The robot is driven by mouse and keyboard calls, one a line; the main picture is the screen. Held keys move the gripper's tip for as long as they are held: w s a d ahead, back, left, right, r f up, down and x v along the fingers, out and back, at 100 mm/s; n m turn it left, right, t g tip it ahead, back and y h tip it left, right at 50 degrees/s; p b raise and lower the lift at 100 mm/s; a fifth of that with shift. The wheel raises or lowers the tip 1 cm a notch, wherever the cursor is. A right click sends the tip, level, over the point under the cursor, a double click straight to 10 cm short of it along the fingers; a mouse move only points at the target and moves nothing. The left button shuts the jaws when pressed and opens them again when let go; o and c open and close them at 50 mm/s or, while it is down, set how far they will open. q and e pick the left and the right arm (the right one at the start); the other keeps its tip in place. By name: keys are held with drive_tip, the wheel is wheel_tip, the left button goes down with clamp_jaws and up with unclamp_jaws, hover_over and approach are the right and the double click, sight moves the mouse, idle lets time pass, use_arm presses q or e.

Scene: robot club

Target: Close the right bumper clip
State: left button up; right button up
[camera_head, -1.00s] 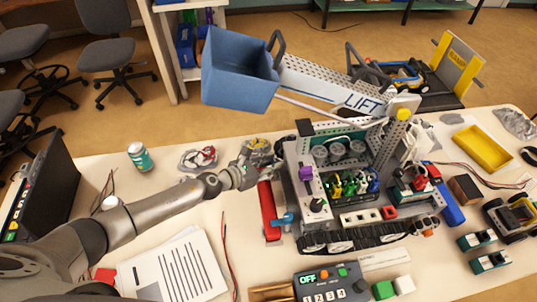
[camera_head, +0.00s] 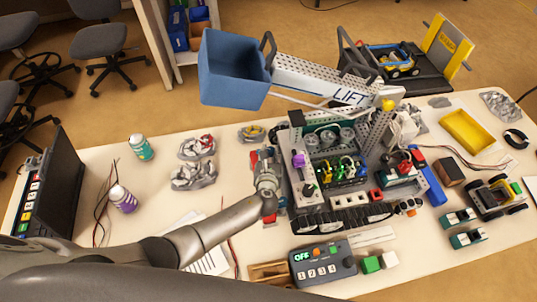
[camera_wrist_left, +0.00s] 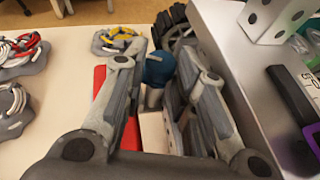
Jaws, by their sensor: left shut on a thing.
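The lift robot (camera_head: 345,185) stands on the table with its blue bucket (camera_head: 232,72) raised. My left gripper (camera_head: 266,166) is low beside the robot's left side in the picture, over the red bumper (camera_head: 254,160). In the left wrist view, the red bumper (camera_wrist_left: 99,80) shows behind the left finger. A blue rounded clip part (camera_wrist_left: 159,68) sits between the fingertips, and the gripper is shut on it. The fingers hide much of the clip, so I cannot tell whether it is latched. My right gripper is not in view.
A grey control box (camera_head: 323,264) marked OFF lies in front of the robot. A purple bottle (camera_head: 123,199), a teal can (camera_head: 140,147) and grey part trays (camera_head: 195,175) stand to the left.

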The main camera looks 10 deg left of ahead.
use_arm(q)
drive_tip(key=shift+w+d+r+n+y, duration=0.15)
drive_tip(key=shift+n+y, duration=0.15)
drive_tip(key=shift+y, duration=0.2)
drive_tip(key=o, duration=1)
drive_tip(key=shift+s+d, duration=0.15)
drive_tip(key=shift+s, duration=0.4)
drive_tip(key=shift+a+v, duration=0.2)
drive_tip(key=shift+v, duration=1.5)
drive_tip(key=shift+a+v, duration=0.2)
drive_tip(key=shift+v, duration=1.5)
drive_tip(key=shift+r, duration=0.15)
